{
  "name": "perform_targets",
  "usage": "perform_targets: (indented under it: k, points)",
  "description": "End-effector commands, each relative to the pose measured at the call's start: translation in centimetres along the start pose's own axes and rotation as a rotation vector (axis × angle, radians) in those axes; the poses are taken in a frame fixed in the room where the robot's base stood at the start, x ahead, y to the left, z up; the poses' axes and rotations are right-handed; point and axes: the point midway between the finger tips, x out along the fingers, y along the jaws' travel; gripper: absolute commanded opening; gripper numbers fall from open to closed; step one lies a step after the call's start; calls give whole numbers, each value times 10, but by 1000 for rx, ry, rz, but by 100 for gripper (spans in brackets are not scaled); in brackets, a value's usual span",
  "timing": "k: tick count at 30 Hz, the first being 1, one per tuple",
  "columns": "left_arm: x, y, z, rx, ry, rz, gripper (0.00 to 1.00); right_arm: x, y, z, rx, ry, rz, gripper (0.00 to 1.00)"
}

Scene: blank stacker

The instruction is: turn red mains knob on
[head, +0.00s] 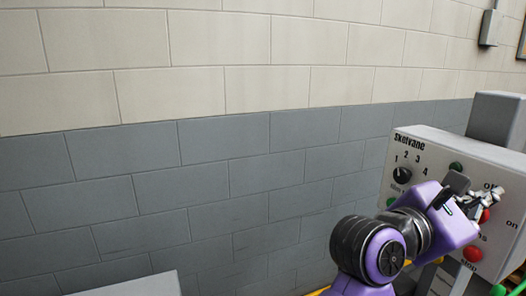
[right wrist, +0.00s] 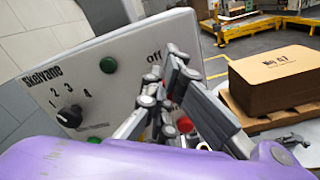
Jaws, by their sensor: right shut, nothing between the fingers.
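The white control panel (head: 408,150) labelled "Skelvane" stands at the right in the head view. A red part, which looks like the mains knob (head: 485,215), shows beside the "off" and "on" labels, partly hidden by my right gripper (head: 487,197). Its turn position cannot be told. In the right wrist view, the gripper fingers (right wrist: 163,86) are shut and empty in front of the panel, just below the "off" label, covering most of the knob. Contact cannot be told. My left gripper is out of view.
A red stop button (head: 473,254) sits below the knob. A black numbered dial (head: 402,175) and green buttons (head: 456,168) are on the same panel. A stack of brown cardboard (right wrist: 284,82) lies on a pallet to the right in the wrist view.

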Motion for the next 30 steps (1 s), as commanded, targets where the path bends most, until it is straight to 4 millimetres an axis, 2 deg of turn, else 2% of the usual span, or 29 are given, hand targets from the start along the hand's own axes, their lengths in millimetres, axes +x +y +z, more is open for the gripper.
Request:
perform_targets:
  k: [11,30]
  points:
    - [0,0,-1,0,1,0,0,3,-4,3,-1,-7,0,0]
    - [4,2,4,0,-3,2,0,1,-23,2,-2,-4,-2,0]
